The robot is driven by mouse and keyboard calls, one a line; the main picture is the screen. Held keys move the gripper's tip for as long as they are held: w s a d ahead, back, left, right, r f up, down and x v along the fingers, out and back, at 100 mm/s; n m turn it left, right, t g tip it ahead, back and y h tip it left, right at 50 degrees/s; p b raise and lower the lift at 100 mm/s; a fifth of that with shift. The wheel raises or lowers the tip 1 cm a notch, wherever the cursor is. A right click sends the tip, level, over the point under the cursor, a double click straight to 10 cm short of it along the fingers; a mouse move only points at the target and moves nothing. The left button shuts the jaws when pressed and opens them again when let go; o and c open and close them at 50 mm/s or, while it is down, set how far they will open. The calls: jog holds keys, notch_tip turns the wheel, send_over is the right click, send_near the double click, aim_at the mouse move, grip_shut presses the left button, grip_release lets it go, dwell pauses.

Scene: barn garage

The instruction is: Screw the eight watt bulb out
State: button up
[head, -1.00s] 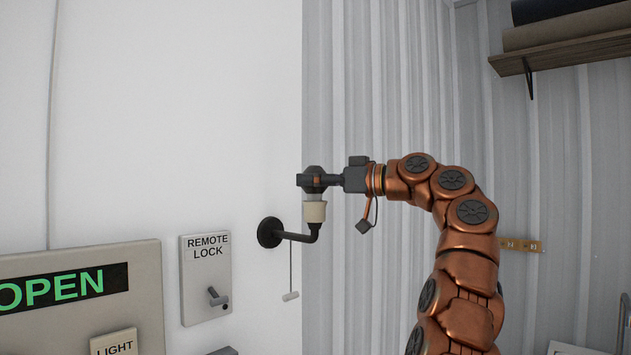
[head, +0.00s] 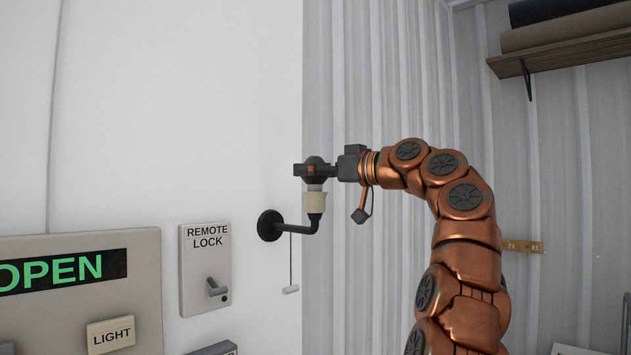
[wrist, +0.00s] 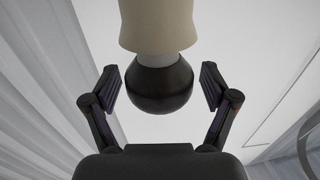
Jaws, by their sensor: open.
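The bulb has a dark, rounded globe (wrist: 158,88) and a short pale neck. It stands upright, its neck meeting a cream socket (head: 314,203) on a black wall arm; the wrist view shows it inverted, with the socket (wrist: 157,24) at the top. In the head view the bulb's dark top (head: 314,161) shows above my gripper (head: 313,170). My gripper (wrist: 160,87) is open around the globe, one finger on each side, with a visible gap on both sides. How deep the bulb sits in the socket cannot be told.
A pull cord (head: 290,265) hangs below the socket arm. The remote lock box (head: 206,270), the OPEN sign panel (head: 140,290) and a light switch plate (head: 111,335) are on the white wall to the left. A shelf (head: 570,52) is high on the right. Space above the bulb is clear.

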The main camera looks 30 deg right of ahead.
jog(key=shift+f+h, duration=0.2)
jog(key=shift+h, duration=0.1)
jog(key=m+t+h+b, duration=0.1)
jog(key=m+h+b, duration=0.1)
jog(key=h+b, duration=0.1)
jog(key=shift+m+h+b, duration=0.3)
jog(key=shift+m+b, duration=0.05)
jog(key=shift+m, duration=0.05)
jog(key=shift+r+m+h, duration=0.2)
jog(key=shift+m+h, duration=0.4)
jog(key=shift+h, duration=0.4)
jog(key=shift+c, duration=0.2)
jog(key=c, duration=0.8)
jog(key=shift+c, duration=0.2)
jog(key=shift+w+y, duration=0.1)
jog(key=shift+y, duration=0.2)
jog(key=shift+r+n+y, duration=0.1)
jog(key=shift+n+y, duration=0.2)
jog(key=shift+n, duration=0.1)
jog(key=shift+n+y+p, duration=0.4)
jog(key=shift+y+p, duration=0.3)
jog(key=shift+y, duration=0.1)
